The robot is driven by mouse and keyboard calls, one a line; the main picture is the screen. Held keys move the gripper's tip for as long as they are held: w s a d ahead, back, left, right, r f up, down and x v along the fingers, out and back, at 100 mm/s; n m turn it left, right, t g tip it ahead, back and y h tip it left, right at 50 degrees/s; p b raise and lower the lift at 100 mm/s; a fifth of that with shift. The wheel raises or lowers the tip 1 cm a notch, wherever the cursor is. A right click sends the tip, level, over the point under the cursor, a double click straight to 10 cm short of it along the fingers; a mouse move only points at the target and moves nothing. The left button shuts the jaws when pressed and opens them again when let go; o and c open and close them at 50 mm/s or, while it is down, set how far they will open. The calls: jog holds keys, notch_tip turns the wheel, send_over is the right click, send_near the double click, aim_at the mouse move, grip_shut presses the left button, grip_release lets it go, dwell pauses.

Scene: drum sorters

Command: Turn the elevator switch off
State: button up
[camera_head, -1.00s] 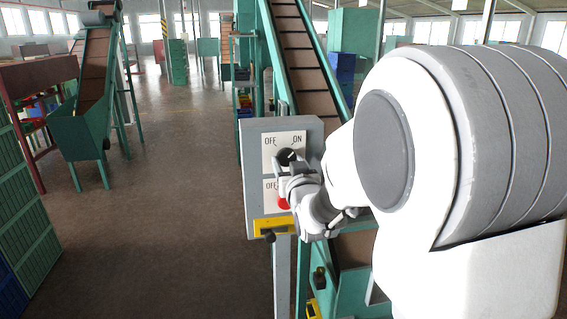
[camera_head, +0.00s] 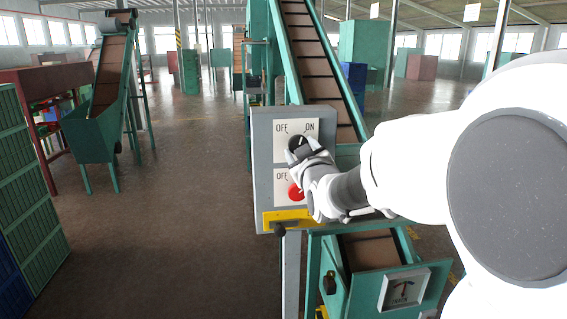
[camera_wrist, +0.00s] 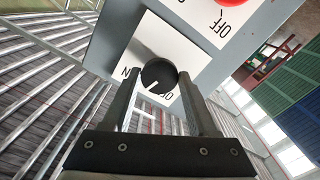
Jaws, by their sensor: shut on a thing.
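A grey switch box (camera_head: 262,160) stands on a post in the head view. Its upper switch is a black round knob (camera_head: 297,143) below OFF and ON labels. Below it is a red knob (camera_head: 295,192) with an OFF label. My gripper (camera_head: 303,154) is at the black knob. In the wrist view, the black knob (camera_wrist: 159,74) sits between the two fingers of my gripper (camera_wrist: 160,79), which is shut on it. The red knob (camera_wrist: 238,3) is partly cut off.
A green conveyor (camera_head: 313,65) rises behind the box. A dial gauge (camera_head: 403,290) is on a green frame at the lower right. A yellow strip (camera_head: 290,218) is at the box's bottom. Green crates (camera_head: 30,180) are stacked at the left; the floor between is clear.

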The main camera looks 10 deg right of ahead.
jog(key=n+b, duration=0.9)
jog(key=n, duration=0.2)
jog(key=shift+n+b, duration=0.6)
jog(key=shift+r, duration=0.1)
jog(key=o, duration=1.4)
jog(key=shift+c, duration=0.2)
jog(key=s, duration=1.7)
jog(key=shift+s, duration=0.2)
